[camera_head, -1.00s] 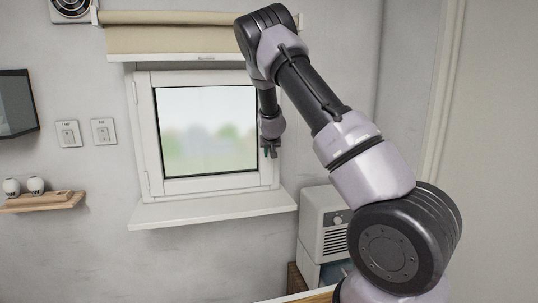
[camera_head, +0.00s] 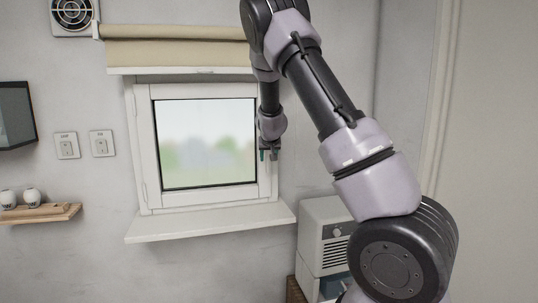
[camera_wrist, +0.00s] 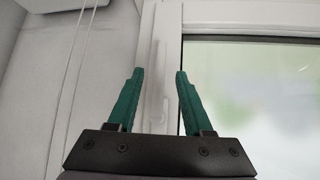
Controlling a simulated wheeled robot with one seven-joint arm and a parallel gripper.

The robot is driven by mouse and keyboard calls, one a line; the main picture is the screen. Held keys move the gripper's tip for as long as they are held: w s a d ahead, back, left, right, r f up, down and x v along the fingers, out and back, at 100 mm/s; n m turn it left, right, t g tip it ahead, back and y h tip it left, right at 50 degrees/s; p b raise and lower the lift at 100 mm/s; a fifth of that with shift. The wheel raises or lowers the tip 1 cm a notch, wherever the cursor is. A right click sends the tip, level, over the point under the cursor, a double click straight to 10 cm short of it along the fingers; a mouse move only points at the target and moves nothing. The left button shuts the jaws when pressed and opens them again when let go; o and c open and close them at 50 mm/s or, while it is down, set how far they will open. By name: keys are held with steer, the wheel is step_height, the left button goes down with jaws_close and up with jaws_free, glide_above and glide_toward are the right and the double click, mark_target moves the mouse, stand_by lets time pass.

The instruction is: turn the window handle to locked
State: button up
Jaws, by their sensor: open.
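The white-framed window (camera_head: 147,150) is shut, with a blurred green and pale view through its glass. My gripper (camera_head: 269,155) is at the right side of the window frame and covers the place where the handle would show in the head view. In the wrist view, my gripper (camera_wrist: 160,74) is open, its two green fingers apart. A pale upright shape that looks like the window handle (camera_wrist: 156,85) stands on the white frame between the fingers. It is white on white and faint, so its exact angle and any contact with the fingers cannot be told.
A rolled beige blind (camera_head: 180,54) hangs above the window, and a white sill (camera_head: 210,222) juts out below it. A white box-shaped appliance (camera_head: 322,240) stands at lower right. Two wall switches (camera_head: 84,145) and a small wooden shelf (camera_head: 45,213) are at the left.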

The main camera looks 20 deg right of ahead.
steer(key=shift+v, duration=1.8)
steer(key=s+a+r+m+y, duration=0.1)
steer(key=s+r+y, duration=0.2)
steer(key=s+r, duration=0.55)
steer(key=s+a+r+y, duration=0.25)
steer(key=s+r, duration=0.35)
steer(key=s, duration=0.5)
steer(key=s+d+r+m+g+h, duration=0.1)
steer(key=s, duration=2.2)
steer(key=shift+d+r+g+h, duration=0.15)
steer(key=shift+r+g+h, duration=0.2)
steer(key=shift+g, duration=0.05)
